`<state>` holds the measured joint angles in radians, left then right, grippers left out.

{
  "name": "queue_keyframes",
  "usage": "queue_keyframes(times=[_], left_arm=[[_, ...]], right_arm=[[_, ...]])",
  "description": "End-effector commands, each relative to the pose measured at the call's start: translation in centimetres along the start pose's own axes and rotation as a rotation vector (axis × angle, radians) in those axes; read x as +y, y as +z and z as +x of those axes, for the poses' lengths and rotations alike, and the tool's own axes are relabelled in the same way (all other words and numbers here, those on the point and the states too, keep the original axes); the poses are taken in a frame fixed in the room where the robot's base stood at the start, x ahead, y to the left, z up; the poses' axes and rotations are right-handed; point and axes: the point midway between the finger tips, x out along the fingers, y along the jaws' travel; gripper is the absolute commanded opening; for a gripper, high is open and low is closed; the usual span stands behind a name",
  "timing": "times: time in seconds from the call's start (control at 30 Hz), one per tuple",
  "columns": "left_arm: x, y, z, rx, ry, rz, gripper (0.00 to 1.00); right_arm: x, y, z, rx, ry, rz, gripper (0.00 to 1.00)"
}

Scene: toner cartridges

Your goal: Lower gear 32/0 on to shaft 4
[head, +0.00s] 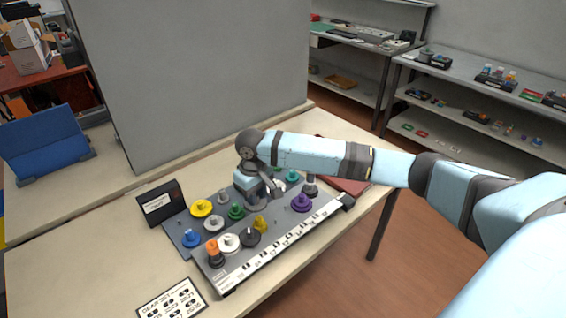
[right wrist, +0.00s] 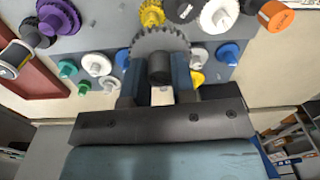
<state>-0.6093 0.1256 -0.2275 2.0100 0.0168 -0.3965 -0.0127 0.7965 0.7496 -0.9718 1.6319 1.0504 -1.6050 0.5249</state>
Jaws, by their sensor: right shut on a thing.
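My right gripper (head: 267,194) is over the middle of the grey gear board (head: 222,279). In the right wrist view its two blue fingers (right wrist: 157,82) are shut on the dark hub of a dark grey toothed gear (right wrist: 160,41), which I take as gear 32/0. The gear's disc lies beyond the fingertips. In the head view the arm and gripper mostly hide it. The gear and gripper cover the board beneath, so I cannot tell which shaft is under it or whether it touches. Shaft 4's label is not legible. My left gripper is not in view.
A yellow gear (head: 260,224), a black gear (head: 250,236) and a purple gear (head: 301,202) stand along the board's front. A green gear (head: 236,211) is close left of the gripper. A dark sign (head: 160,203) stands behind; a printed card (head: 172,300) lies at front left.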

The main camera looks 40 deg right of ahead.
Motion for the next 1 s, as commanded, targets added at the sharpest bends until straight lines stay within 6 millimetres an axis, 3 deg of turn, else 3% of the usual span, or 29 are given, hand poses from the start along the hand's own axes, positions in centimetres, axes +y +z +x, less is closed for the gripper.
queue_keyframes(times=[0.03, 0.23, 0.57, 1.0], left_arm=[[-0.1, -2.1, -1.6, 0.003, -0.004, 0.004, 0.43], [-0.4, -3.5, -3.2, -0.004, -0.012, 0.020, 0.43], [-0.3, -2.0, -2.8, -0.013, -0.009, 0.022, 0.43], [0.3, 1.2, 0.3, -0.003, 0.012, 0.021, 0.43]], right_arm=[[1.2, 0.3, -1.3, -0.004, 0.003, -0.021, 0.01], [4.5, 1.2, -0.7, -0.001, 0.014, -0.107, 0.01], [5.4, 1.4, 1.0, 0.002, 0.018, -0.134, 0.01], [5.5, 1.4, 5.3, 0.003, 0.019, -0.133, 0.01]])
